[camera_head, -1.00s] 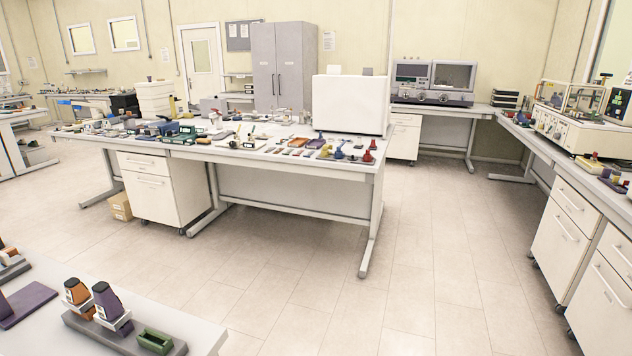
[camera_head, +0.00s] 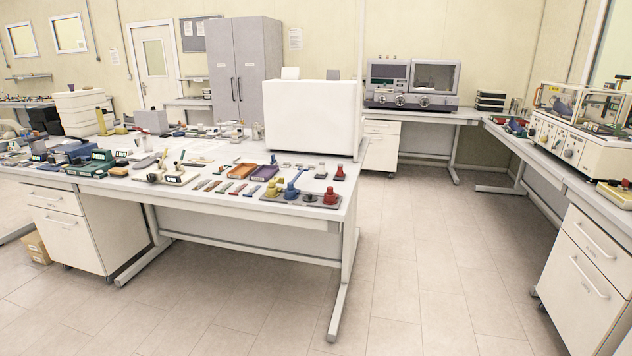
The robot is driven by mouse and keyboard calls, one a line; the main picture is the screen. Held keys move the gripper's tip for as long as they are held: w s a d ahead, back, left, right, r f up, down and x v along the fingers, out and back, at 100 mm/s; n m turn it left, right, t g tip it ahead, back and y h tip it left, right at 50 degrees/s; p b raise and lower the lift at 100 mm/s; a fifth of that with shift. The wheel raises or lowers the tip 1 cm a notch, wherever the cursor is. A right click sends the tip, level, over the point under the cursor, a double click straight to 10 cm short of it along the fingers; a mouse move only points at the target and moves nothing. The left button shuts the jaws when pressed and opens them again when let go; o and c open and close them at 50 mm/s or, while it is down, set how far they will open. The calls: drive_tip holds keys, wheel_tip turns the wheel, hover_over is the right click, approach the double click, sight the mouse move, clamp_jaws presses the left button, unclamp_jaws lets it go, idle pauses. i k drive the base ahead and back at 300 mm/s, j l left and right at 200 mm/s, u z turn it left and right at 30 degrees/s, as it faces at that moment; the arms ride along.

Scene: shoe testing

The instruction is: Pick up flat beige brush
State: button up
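Several small flat strips in brown, green and red tones (camera_head: 225,187) lie in a row near the front edge of the central white table (camera_head: 300,226). They are too small for me to tell which, if any, is the flat beige brush. Pale long-handled items (camera_head: 163,158) lie farther back, to the left of the strips, and are also too small to identify. My gripper is not in view.
A big white box (camera_head: 310,116) stands behind. A drawer unit (camera_head: 75,228) is under the table's left. Floor is clear in front and right.

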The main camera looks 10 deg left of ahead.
sight(117, 172)
drive_tip(key=i+u, duration=0.3)
drive_tip(key=i, duration=0.3)
drive_tip(key=i+u, duration=0.25)
drive_tip(key=i, duration=0.35)
drive_tip(key=i+l+u, duration=0.3)
drive_tip(key=i, duration=0.3)
drive_tip(key=i+j+u, duration=0.15)
drive_tip(key=i+u, duration=0.2)
drive_tip(key=i, duration=0.3)
drive_tip(key=i+u, duration=0.3)
drive_tip(key=i, duration=0.35)
drive_tip(key=i+l+u, duration=0.2)
drive_tip(key=i+u, duration=0.15)
drive_tip(key=i, duration=0.3)
